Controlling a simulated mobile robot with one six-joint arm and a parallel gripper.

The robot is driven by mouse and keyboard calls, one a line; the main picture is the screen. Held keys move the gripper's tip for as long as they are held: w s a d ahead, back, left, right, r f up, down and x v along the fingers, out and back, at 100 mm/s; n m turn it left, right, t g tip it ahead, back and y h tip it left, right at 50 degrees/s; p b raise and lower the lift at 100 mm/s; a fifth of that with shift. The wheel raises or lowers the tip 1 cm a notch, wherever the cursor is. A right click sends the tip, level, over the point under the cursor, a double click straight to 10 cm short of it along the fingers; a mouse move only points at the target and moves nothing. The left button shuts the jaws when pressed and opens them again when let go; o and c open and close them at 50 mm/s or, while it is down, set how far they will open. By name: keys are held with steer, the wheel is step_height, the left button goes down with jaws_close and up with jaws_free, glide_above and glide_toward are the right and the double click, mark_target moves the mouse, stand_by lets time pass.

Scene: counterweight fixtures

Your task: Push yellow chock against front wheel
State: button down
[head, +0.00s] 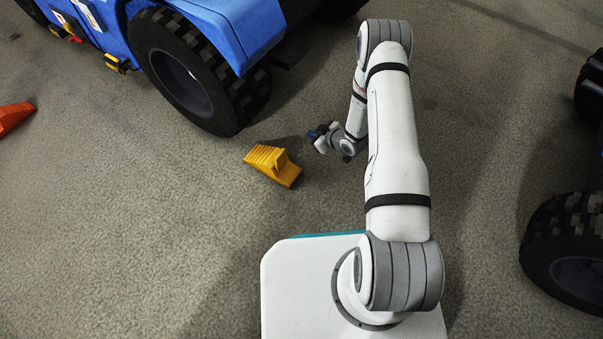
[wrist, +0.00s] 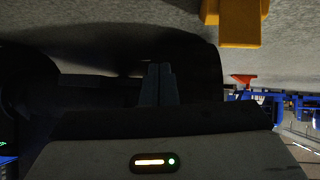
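The yellow chock (head: 272,165) sits on the grey floor, with ridges on its top. The front wheel (head: 190,75) is a black tyre of the blue vehicle, up and left of the chock. A strip of floor shows between chock and tyre. My gripper (head: 317,132) is low, to the upper right of the chock and apart from it. In the wrist view, the fingers (wrist: 160,85) lie close together with nothing visible between them. The chock (wrist: 240,24) shows at the top right there, and a dark tyre (wrist: 205,65) fills the area behind the fingers.
The blue vehicle body (head: 235,25) overhangs at the upper left. An orange chock (head: 13,116) lies at the far left edge; it also shows in the wrist view (wrist: 243,80). Another large black wheel (head: 572,255) stands at the right. The floor left of the yellow chock is clear.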

mark_target(273, 157)
steer(key=s+a+f+y, duration=0.1)
steer(key=s+f, duration=0.2)
steer(key=s+a+f+y, duration=0.1)
steer(key=s+a+f, duration=0.1)
steer(key=s+f, duration=0.1)
steer(key=s+a+f+y+b, duration=0.1)
steer(key=s+f+y, duration=0.1)
steer(key=s+f, duration=0.1)
steer(key=shift+a+f, duration=0.4)
steer(key=shift+f, duration=0.4)
steer(key=b+x, duration=0.2)
steer(key=x, duration=0.3)
steer(key=shift+b+x, duration=0.45)
steer(key=shift+x, duration=0.5)
steer(key=shift+r, duration=0.15)
steer(key=shift+w+a+r, duration=0.15)
steer(key=shift+w+a, duration=0.9)
steer(key=shift+a, duration=0.25)
steer(key=shift+w+a+r, duration=0.1)
steer(key=shift+w+a, duration=0.95)
steer(key=shift+a, duration=0.25)
steer(key=shift+w+a, duration=0.1)
steer(key=shift+a, duration=0.05)
steer(key=shift+s+d+r+p, duration=0.2)
steer(key=shift+s+d+p, duration=0.15)
steer(key=shift+d, duration=0.2)
